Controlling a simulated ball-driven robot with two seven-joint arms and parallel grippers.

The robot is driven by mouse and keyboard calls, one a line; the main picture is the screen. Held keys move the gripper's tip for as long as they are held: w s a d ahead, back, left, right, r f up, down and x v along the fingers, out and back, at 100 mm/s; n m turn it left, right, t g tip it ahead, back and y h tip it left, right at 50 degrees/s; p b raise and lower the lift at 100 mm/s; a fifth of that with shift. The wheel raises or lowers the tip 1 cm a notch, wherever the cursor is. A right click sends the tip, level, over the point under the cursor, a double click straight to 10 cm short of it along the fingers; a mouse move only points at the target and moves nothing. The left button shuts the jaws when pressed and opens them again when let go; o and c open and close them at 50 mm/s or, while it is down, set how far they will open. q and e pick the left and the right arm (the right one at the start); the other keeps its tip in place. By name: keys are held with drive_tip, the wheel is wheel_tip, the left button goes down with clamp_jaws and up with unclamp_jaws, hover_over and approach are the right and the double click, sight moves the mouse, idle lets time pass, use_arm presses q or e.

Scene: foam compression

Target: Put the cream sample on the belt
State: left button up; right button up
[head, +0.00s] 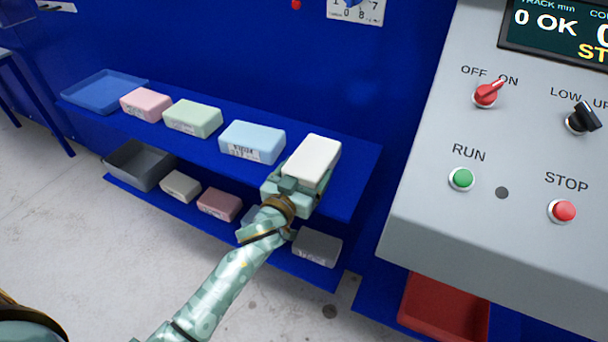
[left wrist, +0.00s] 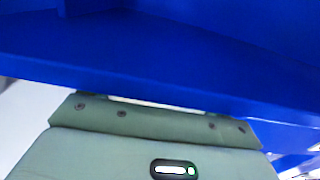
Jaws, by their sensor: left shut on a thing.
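The cream sample (head: 315,155) is a pale off-white block at the right end of the upper blue shelf. My left gripper (head: 301,184) is shut on it from the near side, and the block looks slightly tilted. I cannot tell whether its underside touches the shelf. In the left wrist view, the green gripper body (left wrist: 150,150) fills the bottom, and a thin pale strip shows beyond its edge. The fingertips are hidden there. The belt is not visible in either view. My right gripper is not in view.
The upper shelf (head: 345,190) also holds a blue tray (head: 103,90) and pink (head: 146,104), green (head: 193,118) and light blue (head: 252,142) blocks. Several blocks and a grey bin (head: 138,165) sit below. A grey control panel (head: 440,225) stands right, above a red bin (head: 443,310).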

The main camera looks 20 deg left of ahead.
use_arm(q)
drive_tip(key=shift+s+d+r, duration=0.1)
drive_tip(key=o, duration=0.9)
